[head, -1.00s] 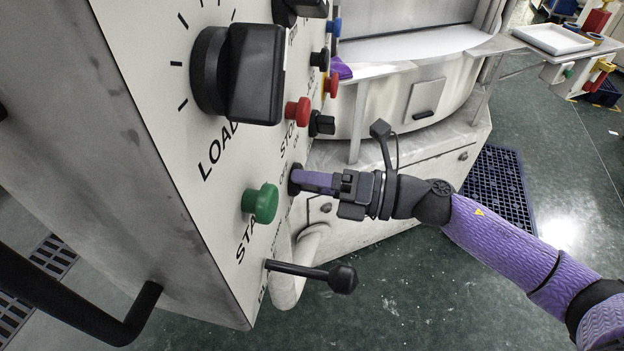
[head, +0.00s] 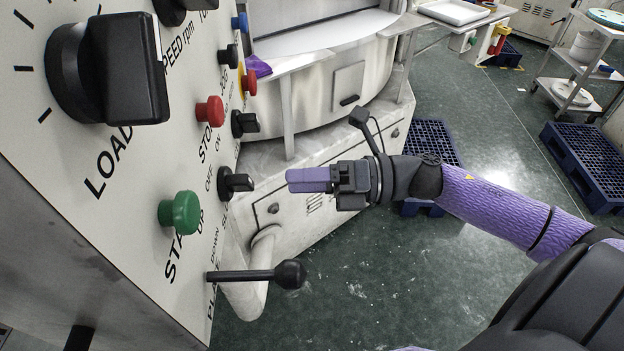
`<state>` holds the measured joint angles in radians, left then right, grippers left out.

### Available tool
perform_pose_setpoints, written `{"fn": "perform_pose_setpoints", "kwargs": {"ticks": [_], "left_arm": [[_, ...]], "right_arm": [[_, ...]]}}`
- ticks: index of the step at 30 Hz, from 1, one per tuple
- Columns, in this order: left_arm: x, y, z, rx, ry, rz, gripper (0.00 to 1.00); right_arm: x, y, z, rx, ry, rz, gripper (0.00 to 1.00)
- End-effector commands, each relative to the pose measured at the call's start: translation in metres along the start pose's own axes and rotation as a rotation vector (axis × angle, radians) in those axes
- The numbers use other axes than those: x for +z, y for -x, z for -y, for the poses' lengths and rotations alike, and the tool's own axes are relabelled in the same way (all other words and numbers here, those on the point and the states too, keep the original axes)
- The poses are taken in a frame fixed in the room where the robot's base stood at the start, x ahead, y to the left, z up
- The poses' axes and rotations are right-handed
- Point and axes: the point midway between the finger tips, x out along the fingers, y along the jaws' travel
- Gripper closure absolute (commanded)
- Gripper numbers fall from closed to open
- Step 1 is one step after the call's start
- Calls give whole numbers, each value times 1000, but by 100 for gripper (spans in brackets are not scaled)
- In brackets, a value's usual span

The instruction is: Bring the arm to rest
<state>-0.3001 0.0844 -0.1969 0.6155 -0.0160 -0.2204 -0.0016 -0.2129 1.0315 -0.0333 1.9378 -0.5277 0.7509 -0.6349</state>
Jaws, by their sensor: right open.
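My right gripper (head: 292,181) is at the end of the purple arm that comes in from the right. Its purple fingers point left toward the control panel (head: 110,212). They are open and empty, apart from a small black rotary switch (head: 236,183) on the panel, with a visible gap between. My left gripper is not in view.
The panel carries a green button (head: 180,212), a red button (head: 210,111), a large black LOAD knob (head: 110,70) and a lever with a ball end (head: 289,274). Blue pallets (head: 590,165) lie on the floor at right. Open green floor (head: 380,270) lies below the arm.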

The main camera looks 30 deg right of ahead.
Motion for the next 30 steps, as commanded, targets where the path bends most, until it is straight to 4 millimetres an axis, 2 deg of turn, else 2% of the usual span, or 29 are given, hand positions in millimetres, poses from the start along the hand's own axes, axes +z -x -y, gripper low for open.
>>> {"fn": "perform_pose_setpoints", "kwargs": {"ticks": [5,17,19,20,22,23,24,25,26,27,28,29,30], "left_arm": [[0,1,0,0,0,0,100],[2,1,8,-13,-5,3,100],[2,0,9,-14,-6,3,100],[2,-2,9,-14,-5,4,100],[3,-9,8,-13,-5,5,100],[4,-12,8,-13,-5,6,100],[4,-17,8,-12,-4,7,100],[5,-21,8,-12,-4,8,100],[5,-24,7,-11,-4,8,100],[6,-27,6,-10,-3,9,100],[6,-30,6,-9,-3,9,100],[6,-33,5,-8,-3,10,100],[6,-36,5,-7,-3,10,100]], "right_arm": [[0,17,0,-1,-1,1,0],[0,18,0,0,0,2,0],[2,20,8,-12,-32,34,0],[4,23,19,-28,-71,74,0],[8,37,63,-92,-234,234,0],[6,47,90,-130,-332,326,0],[-1,62,129,-185,-479,457,0],[-11,74,158,-228,-592,555,0],[-25,86,186,-268,-704,648,0],[-47,100,219,-322,-847,763,0],[-67,110,242,-364,-951,845,0],[-90,120,263,-406,-1051,922,0],[-124,130,288,-464,-1181,1021,0]]}}
